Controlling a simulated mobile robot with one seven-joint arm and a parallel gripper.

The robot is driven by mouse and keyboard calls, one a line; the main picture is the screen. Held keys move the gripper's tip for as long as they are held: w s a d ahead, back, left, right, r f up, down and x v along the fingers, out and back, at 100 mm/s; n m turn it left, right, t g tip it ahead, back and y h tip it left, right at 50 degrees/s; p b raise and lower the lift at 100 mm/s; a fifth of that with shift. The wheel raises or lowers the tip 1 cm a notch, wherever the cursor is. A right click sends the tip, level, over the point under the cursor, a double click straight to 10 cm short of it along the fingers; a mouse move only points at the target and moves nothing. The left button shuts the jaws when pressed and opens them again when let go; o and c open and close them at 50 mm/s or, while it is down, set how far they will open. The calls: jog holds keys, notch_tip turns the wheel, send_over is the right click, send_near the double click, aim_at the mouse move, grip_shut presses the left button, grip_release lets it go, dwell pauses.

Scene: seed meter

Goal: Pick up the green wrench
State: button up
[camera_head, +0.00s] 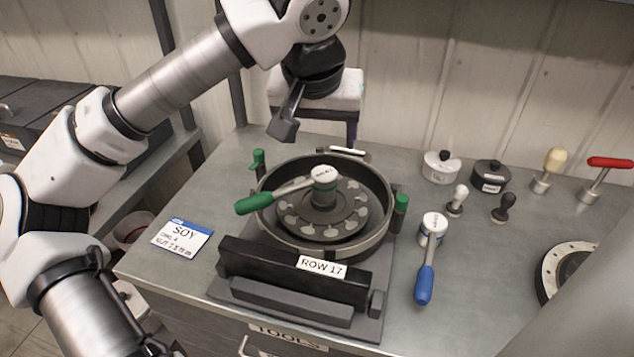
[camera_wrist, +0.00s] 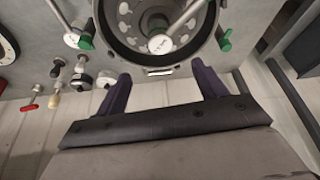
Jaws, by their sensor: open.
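The green wrench (camera_head: 254,203) has a green handle, a metal shaft and a round white-topped head. In the head view its head sits over the hub in the middle of the round seed meter (camera_head: 383,190), and its handle reaches left over the rim. In the wrist view the wrench head (camera_wrist: 160,43) is seen over the meter, its shaft running up and right; its handle is out of frame. My gripper (camera_wrist: 163,87) is open and empty, its two purple fingers apart. In the head view it hangs above and behind the meter, away from the wrench.
A blue-handled wrench (camera_head: 425,278) lies right of the meter. Green knobs (camera_head: 400,204) stand at the meter's sides. Weights (camera_head: 491,177), small black and white knobs and a red-handled tool (camera_head: 609,162) stand at the back right. A SOY card (camera_head: 182,236) lies left. A wall stands close behind.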

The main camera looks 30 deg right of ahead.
aim_at(324, 173)
jog(key=p+x, duration=0.1)
jog(key=x, duration=0.7)
jog(key=shift+w+d+f+p, duration=0.1)
jog(key=shift+w+f+p, duration=0.05)
jog(key=shift+f+p, duration=0.15)
jog(key=shift+p+x, duration=1.2)
jog(key=shift+x, duration=1.35)
jog(key=shift+r, duration=0.1)
grip_shut()
jog(key=shift+w, duration=0.1)
